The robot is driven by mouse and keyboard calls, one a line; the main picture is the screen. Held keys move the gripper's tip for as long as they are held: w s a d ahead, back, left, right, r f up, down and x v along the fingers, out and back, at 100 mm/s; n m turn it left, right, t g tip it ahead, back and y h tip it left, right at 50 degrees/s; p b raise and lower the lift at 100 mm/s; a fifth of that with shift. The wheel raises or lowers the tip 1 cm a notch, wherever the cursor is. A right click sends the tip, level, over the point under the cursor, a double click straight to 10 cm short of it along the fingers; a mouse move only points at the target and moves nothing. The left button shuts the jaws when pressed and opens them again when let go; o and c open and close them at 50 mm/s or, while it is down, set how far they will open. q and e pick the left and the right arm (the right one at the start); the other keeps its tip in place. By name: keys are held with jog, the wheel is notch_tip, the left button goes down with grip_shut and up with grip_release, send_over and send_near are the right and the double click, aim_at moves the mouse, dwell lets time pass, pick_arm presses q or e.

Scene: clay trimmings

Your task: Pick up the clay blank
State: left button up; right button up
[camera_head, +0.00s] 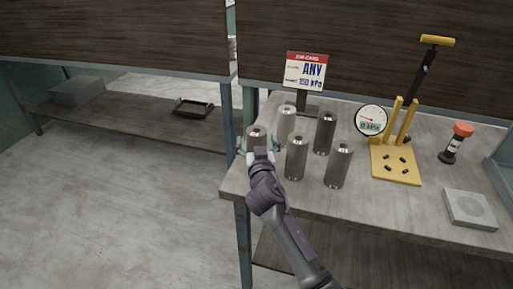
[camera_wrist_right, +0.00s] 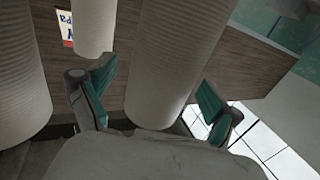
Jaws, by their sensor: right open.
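Several upright grey-brown cylinders with shiny tops stand on the bench. None is marked as the clay blank, and I cannot tell by look which one it is. The leftmost cylinder (camera_head: 256,134) is at the bench's left end, and my right gripper (camera_head: 257,148) is at it, open, with a teal finger on either side. In the right wrist view this cylinder (camera_wrist_right: 168,55) stands between the spread fingers of the right gripper (camera_wrist_right: 153,104). Gaps show beside it; its lower part is hidden in the head view. My left gripper is not in view.
Other cylinders stand close by: one behind (camera_head: 286,122), one just right (camera_head: 296,160), and two further right (camera_head: 325,133) (camera_head: 338,167). A job card (camera_head: 305,72) reads "ANY 150 kPa". A gauge (camera_head: 371,120), yellow-handled pump (camera_head: 428,70) and grey block (camera_head: 470,208) are to the right.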

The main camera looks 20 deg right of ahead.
jog(key=shift+w, duration=0.3)
jog(key=shift+s, duration=0.1)
jog(key=shift+c, duration=0.9)
grip_shut()
jog(key=shift+r, duration=0.25)
